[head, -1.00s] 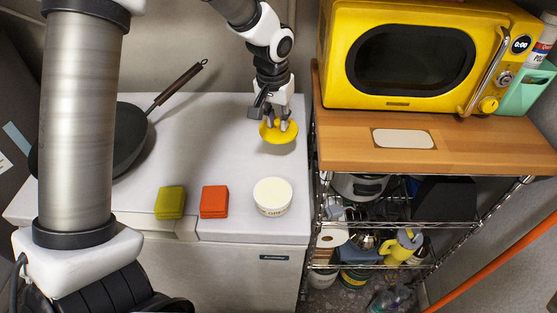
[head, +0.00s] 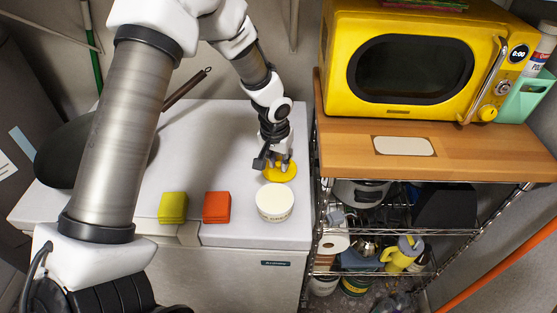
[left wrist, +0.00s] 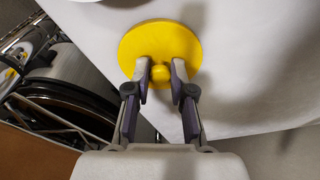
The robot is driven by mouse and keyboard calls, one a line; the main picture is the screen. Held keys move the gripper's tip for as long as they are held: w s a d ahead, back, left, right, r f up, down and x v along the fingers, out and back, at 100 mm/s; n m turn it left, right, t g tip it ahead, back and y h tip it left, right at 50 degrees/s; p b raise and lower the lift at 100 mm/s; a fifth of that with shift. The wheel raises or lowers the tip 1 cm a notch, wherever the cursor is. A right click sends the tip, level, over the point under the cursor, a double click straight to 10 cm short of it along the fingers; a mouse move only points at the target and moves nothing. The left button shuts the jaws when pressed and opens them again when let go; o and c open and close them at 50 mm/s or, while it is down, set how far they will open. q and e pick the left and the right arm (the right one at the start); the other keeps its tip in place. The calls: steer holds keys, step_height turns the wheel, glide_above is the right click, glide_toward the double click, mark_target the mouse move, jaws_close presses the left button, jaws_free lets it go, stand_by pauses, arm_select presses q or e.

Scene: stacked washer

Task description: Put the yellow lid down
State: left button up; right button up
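The yellow lid (head: 280,174) is a round disc over the white top of the chest, just behind a white tub (head: 274,201). I cannot tell whether its underside touches the surface. My left gripper (head: 280,164) points down at it from above. In the left wrist view the lid (left wrist: 172,42) shows a small round knob between the two fingertips of my left gripper (left wrist: 160,74), which close around it. The fingers hide part of the lid. My right gripper is in no view.
A green-yellow block (head: 173,207) and an orange block (head: 217,207) lie left of the tub. A dark pan (head: 70,150) is at the left. A yellow microwave (head: 410,62) stands on a wooden shelf (head: 470,150) at right. The chest's middle is clear.

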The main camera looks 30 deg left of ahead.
mark_target(276, 175)
arm_select(q)
steer(key=o, duration=0.4)
steer(key=shift+r, duration=0.65)
steer(key=r, duration=0.3)
steer(key=s+r, duration=0.1)
steer(key=r, duration=0.3)
steer(key=s+r, duration=0.1)
steer(key=r, duration=0.3)
steer(key=shift+d+b, duration=0.15)
steer(key=shift+b, duration=0.2)
